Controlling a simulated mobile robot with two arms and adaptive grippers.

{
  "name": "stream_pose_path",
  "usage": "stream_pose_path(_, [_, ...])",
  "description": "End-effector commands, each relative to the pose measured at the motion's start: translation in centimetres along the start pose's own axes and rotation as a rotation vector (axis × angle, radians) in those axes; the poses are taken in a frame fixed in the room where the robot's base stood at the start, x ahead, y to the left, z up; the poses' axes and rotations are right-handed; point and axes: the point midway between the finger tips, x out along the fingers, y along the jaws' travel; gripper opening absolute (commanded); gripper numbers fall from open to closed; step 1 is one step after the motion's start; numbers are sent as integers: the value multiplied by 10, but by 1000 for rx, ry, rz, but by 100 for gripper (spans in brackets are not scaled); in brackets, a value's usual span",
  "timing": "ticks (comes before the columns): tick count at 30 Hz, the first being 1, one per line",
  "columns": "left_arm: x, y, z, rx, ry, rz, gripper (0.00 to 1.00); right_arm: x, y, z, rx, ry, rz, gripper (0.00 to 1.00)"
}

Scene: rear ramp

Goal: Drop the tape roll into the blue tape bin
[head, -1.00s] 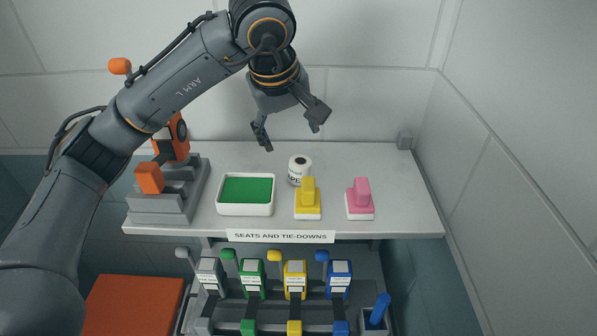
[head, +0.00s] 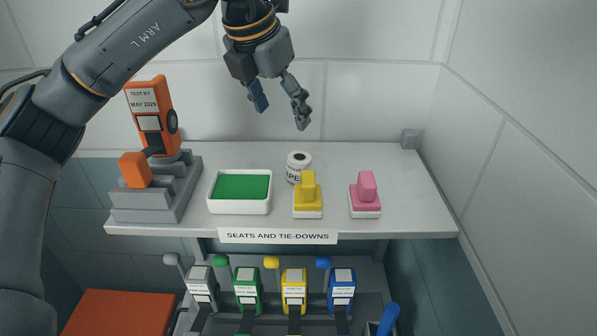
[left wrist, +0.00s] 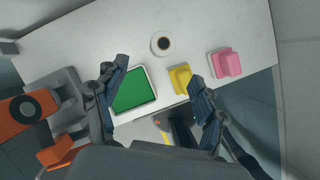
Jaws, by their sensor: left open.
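The tape roll (head: 299,168), white with a dark centre hole and partly readable black lettering, stands on end on the grey shelf (head: 400,205). It stands behind a yellow-topped block. In the left wrist view the tape roll (left wrist: 163,44) shows from above, beyond the fingertips. My left gripper (head: 281,115) is open and empty, in the air above the shelf and up-left of the roll in the head view. Its spread fingers also show in the left wrist view (left wrist: 159,74). I cannot make out a blue tape bin. My right gripper is not in view.
On the shelf are a green-filled white tray (head: 211,190), the yellow block (head: 307,197), a pink block (head: 366,194) and a grey stepped stand (head: 150,208) with orange devices. Coloured buckles, including a blue one (head: 342,289), sit below. The shelf's right part is clear.

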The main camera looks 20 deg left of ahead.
Motion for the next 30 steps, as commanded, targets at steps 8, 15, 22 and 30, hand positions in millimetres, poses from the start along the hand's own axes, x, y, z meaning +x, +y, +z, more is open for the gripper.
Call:
stream_pose_path(8, [42,0,0,-17,7,-1,71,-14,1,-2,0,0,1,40])
stream_pose_path(15, [78,0,0,-15,3,0,71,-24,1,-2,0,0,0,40])
stream_pose_path(22, [93,-2,1,-13,4,0,71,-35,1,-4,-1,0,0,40])
stream_pose_path(30, [129,-6,0,-15,4,-1,71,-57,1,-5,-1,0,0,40])
